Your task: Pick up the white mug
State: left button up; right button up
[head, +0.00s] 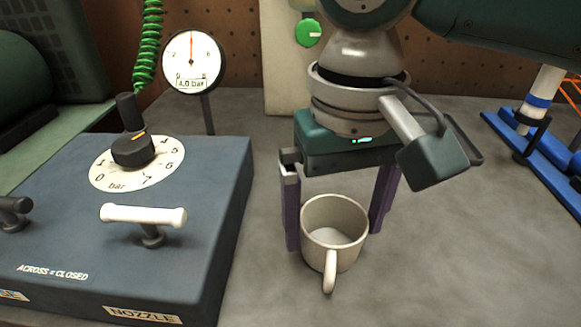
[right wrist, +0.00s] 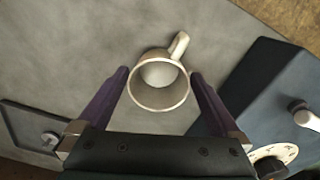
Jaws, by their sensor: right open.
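The white mug (head: 335,232) stands upright on the grey bench in the head view, its handle toward the camera. It looks empty. In the right wrist view the mug (right wrist: 159,82) sits between the finger tips, with its handle pointing up and to the right. My right gripper (head: 337,212) is open, its two purple fingers on either side of the mug. In the right wrist view a narrow gap shows beside the fingers, and I cannot tell whether either one touches the mug. My left gripper is not in view.
A blue control box (head: 205,215) with a knob (head: 133,150) and a white lever (head: 143,215) stands left of the mug. A round gauge (head: 193,62) is behind it. A blue rack (head: 540,160) lies at the right. The bench (head: 440,250) right of the mug is clear.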

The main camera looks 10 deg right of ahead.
jog(key=shift+f, duration=0.65)
jog(key=shift+r, duration=0.1)
jog(key=c, duration=1.2)
jog(key=shift+o, duration=0.2)
jog(key=shift+r, duration=0.1)
